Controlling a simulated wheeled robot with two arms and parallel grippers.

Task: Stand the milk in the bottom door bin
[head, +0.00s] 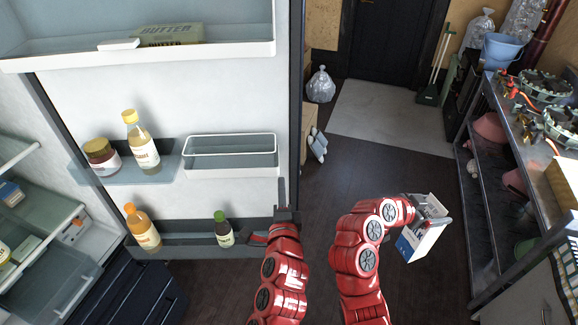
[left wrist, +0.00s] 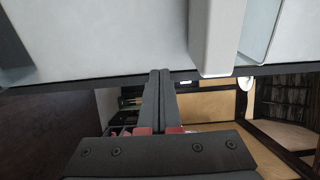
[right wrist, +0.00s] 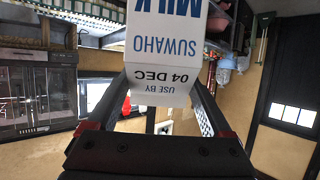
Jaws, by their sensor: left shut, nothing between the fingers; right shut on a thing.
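The milk is a white and blue carton (head: 419,240) held by my right gripper (head: 430,212), out over the floor to the right of the fridge door. The right wrist view shows the carton (right wrist: 163,60) between the fingers, its lettering upside down. The bottom door bin (head: 188,240) is a dark shelf low on the open fridge door, with an orange-capped bottle (head: 142,230) and a small green-capped bottle (head: 223,230) in it. My left gripper (head: 283,195) is shut and empty at the door's outer edge; its closed fingers (left wrist: 160,85) show in the left wrist view.
The top shelf holds butter (head: 170,33). A metal workbench (head: 500,190) stands right. The bottom bin has room between its bottles.

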